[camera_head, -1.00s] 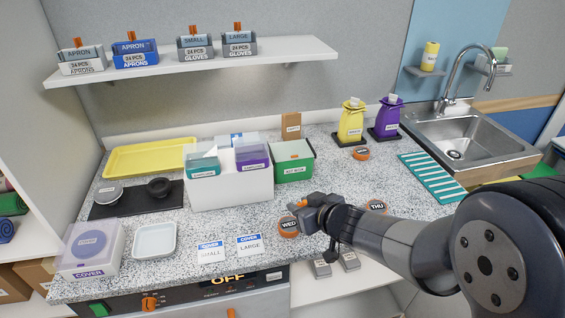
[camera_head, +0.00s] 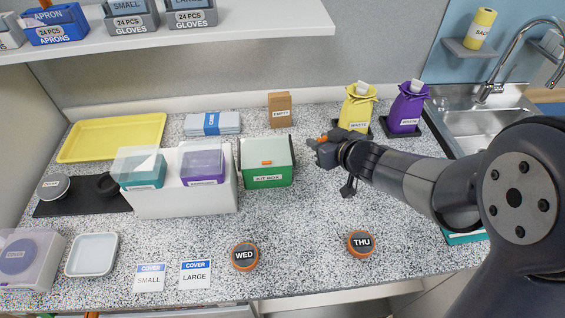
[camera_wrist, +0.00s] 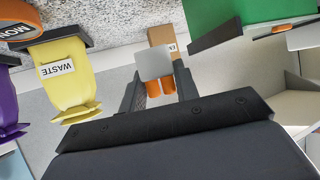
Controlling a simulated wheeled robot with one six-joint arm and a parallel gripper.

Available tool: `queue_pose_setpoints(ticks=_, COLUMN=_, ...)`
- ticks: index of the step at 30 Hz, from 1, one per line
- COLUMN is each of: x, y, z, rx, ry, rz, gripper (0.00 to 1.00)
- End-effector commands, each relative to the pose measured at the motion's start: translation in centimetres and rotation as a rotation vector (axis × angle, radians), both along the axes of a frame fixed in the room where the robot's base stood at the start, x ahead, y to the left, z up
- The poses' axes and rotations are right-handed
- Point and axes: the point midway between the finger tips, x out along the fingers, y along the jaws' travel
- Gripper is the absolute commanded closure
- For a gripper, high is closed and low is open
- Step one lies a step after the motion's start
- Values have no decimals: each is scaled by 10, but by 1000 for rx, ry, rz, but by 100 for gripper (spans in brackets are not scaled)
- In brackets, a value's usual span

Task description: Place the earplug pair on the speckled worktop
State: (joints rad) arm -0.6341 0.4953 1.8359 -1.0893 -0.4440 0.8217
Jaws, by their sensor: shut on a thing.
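My gripper (camera_head: 320,148) is above the back part of the speckled worktop (camera_head: 305,215), just right of the green box. In the wrist view my gripper (camera_wrist: 158,86) is shut on the orange earplug pair (camera_wrist: 161,87). A pale grey square plate (camera_wrist: 153,64) shows at the pair's far end. In the head view only a small orange bit of the pair (camera_head: 321,138) shows at the fingertips. I see no contact between the pair and the worktop.
The green box (camera_head: 267,180) and cardboard box (camera_head: 280,110) stand close by. Yellow (camera_head: 356,108) and purple (camera_head: 405,110) waste bags stand behind my arm. WED (camera_head: 244,256) and THU (camera_head: 361,243) discs lie in front. The worktop between them is bare.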

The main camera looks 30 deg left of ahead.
Motion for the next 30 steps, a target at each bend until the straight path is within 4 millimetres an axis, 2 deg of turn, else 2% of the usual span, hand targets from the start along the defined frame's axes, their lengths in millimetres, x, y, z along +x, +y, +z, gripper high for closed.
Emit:
queue_pose_setpoints(ticks=1, x=-1, y=0, z=-19, rx=-3, ry=5, rz=-1, gripper=91)
queue_pose_setpoints(ticks=3, x=0, y=0, z=-31, rx=-3, ry=5, rz=-1, gripper=91)
queue_pose_setpoints(ticks=10, x=0, y=0, z=-53, rx=-2, ry=3, rz=-1, gripper=91)
queue_pose_setpoints(ticks=15, x=0, y=0, z=-78, rx=-2, ry=4, rz=-1, gripper=91)
queue_pose_setpoints(ticks=18, x=0, y=0, z=-85, rx=-1, ry=2, rz=-2, gripper=91)
queue_pose_setpoints(ticks=29, x=0, y=0, z=-88, rx=-2, ry=1, rz=-1, gripper=91)
queue_pose_setpoints(ticks=30, x=0, y=0, z=-88, rx=-1, ry=0, rz=-1, gripper=70)
